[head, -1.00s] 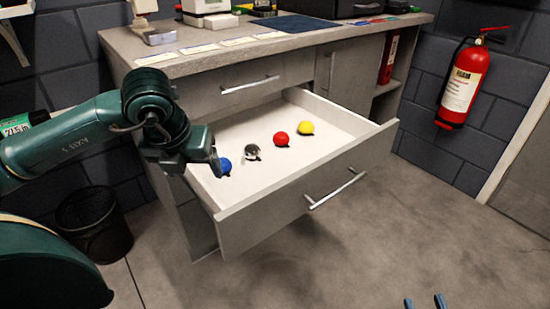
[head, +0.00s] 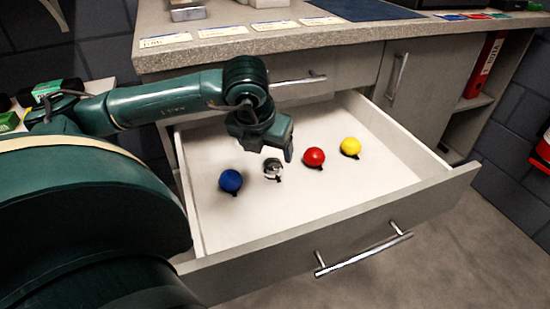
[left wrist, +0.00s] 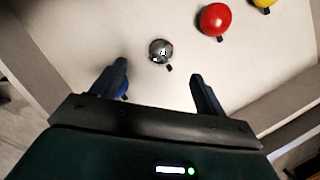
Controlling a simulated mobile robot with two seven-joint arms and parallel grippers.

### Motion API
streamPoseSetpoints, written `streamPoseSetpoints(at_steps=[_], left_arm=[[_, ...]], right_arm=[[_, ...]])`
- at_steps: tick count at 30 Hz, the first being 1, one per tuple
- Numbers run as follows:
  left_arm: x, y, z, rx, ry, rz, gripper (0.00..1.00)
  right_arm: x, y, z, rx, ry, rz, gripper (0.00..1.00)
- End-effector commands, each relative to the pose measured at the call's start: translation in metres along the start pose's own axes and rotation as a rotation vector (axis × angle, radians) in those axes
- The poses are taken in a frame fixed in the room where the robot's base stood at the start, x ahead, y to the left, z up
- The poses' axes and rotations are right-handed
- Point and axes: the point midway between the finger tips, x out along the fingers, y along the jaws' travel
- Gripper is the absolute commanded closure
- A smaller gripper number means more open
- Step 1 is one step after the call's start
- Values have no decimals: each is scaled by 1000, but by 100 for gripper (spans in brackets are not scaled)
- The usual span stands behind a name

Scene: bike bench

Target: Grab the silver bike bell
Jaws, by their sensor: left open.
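The silver bike bell (head: 273,169) lies in the open drawer (head: 330,210), between the blue bell (head: 231,181) and the red bell (head: 314,157). In the left wrist view the silver bell (left wrist: 160,51) is ahead of the gap between my fingertips, apart from both. My left gripper (head: 278,155) is above the drawer, close to the silver bell, open and empty. Its two fingers also show in the left wrist view (left wrist: 158,75). My right gripper is not in view.
A yellow bell (head: 350,147) lies to the right of the red one. The drawer's walls surround the bells, and its front has a metal handle (head: 364,251). The grey worktop (head: 270,37) overhangs behind. The drawer floor right of the bells is clear.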

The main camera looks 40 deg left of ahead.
Motion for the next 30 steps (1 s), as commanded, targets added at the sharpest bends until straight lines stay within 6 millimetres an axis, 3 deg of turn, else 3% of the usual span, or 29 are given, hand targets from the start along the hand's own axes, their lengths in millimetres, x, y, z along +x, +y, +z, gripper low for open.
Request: streamPoseSetpoints(at_steps=[3, 11, 21, 27, 30], left_arm=[[21, 0, -1, -1, 1, 0, 26], [36, 0, 0, 0, 1, 0, 26], [80, -1, -1, -1, 1, -1, 26], [81, 0, 0, 0, -1, 0, 26], [81, 0, 0, 0, -1, 0, 33]], right_arm=[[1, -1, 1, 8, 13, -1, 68], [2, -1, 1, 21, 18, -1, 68], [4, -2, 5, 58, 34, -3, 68], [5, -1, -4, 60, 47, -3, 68], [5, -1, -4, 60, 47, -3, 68]])
